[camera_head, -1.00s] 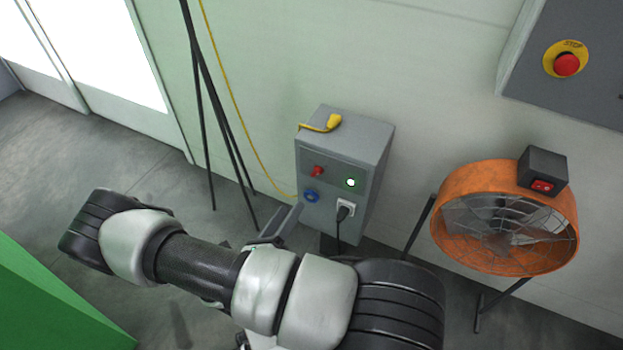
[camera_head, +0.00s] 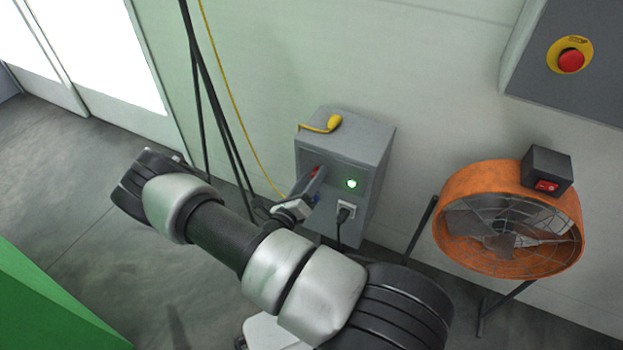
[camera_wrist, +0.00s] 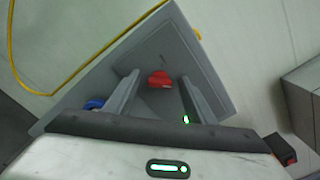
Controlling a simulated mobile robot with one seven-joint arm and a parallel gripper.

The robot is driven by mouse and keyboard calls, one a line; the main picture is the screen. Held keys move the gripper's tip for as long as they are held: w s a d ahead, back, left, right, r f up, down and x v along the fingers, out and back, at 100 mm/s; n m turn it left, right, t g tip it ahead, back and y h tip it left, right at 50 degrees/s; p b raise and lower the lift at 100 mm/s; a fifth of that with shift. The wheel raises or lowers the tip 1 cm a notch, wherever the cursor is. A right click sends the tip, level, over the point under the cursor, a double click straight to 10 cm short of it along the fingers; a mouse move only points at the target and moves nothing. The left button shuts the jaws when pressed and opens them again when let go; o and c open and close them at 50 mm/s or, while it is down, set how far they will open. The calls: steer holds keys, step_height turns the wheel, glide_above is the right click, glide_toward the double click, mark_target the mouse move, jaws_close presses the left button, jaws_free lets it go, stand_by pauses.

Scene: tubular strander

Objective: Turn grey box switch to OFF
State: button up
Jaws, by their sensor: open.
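The grey box (camera_head: 352,150) stands against the wall, with a lit green lamp (camera_head: 351,184) on its front. The red switch (camera_wrist: 160,79) shows in the wrist view, ahead of and between the two fingers of my gripper (camera_wrist: 155,92). My gripper, which also shows in the head view (camera_head: 312,180), is open at the box's front and empty. In the head view the fingers mostly hide the switch. I cannot tell whether they touch it. A blue socket (camera_wrist: 95,104) lies left of the fingers in the wrist view.
A black plug (camera_head: 343,212) with a cable sits low on the box front. A yellow cable (camera_head: 240,110) hangs left of the box. An orange fan (camera_head: 450,225) stands to the right. A red stop button (camera_head: 571,61) is on a wall cabinet. Black stand legs (camera_head: 205,90) rise at left.

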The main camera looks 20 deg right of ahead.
steer(key=c, duration=1)
steer(key=shift+c, duration=0.2)
steer(key=n+p, duration=0.1)
steer(key=n, duration=0.3)
steer(key=shift+a+n, duration=0.1)
steer(key=shift+n, duration=0.3)
steer(key=n, duration=0.4)
steer(key=shift+f+n, duration=0.15)
steer(key=shift+n, duration=0.15)
steer(key=shift+f+n, duration=0.2)
steer(key=shift+n, duration=4.1)
